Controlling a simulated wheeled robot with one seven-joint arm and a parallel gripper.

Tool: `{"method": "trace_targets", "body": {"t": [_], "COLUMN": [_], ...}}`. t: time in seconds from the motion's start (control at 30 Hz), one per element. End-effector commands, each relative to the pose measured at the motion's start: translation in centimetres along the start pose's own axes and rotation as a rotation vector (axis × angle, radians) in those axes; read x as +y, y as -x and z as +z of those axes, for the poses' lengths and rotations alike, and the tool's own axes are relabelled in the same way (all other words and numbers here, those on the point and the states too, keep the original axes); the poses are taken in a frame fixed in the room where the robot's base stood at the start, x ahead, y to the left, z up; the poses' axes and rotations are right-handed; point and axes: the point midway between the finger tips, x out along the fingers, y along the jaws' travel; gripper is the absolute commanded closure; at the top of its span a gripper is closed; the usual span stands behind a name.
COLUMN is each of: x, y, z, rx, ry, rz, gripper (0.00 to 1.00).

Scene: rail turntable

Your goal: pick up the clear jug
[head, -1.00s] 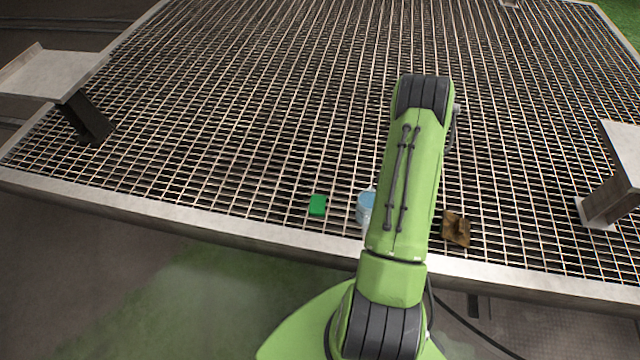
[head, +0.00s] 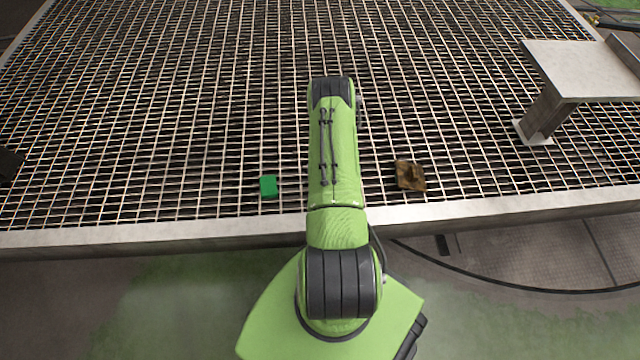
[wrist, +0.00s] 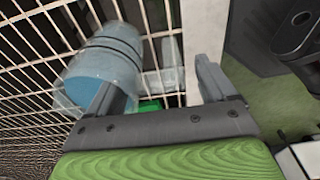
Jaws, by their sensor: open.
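The clear jug (wrist: 104,62) shows in the wrist view as a see-through, bluish rounded body with darker bands, on the grating at upper left. In the head view it is hidden behind my arm. My gripper (wrist: 158,74) is open, with its two grey fingers apart. The left finger overlaps the jug's lower right edge in the picture; I cannot tell if they touch. The jug lies mostly left of the gap between the fingers. My gripper is hidden in the head view.
A green block (head: 268,186) sits on the grating left of my arm; it also shows in the wrist view (wrist: 150,105). A crumpled brown piece (head: 410,176) lies to the right. A raised metal plate on a post (head: 580,70) stands at right. The metal edge beam (head: 150,232) runs along the front.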

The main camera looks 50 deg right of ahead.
Motion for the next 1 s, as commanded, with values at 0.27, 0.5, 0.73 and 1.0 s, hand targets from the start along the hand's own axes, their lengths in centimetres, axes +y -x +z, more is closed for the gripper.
{"method": "trace_targets", "body": {"t": [0.27,0.5,0.73,1.0], "x": [0.03,0.00,-0.02,0.06], "y": [-2.14,-2.10,-2.09,-2.03], "z": [0.02,0.02,0.01,0.00], "rx": [0.000,0.000,0.000,0.000], "ry": [-0.001,-0.001,-0.001,0.000], "rz": [0.000,-0.001,-0.001,0.001], "gripper": [0.16,0.48,0.83,0.98]}}
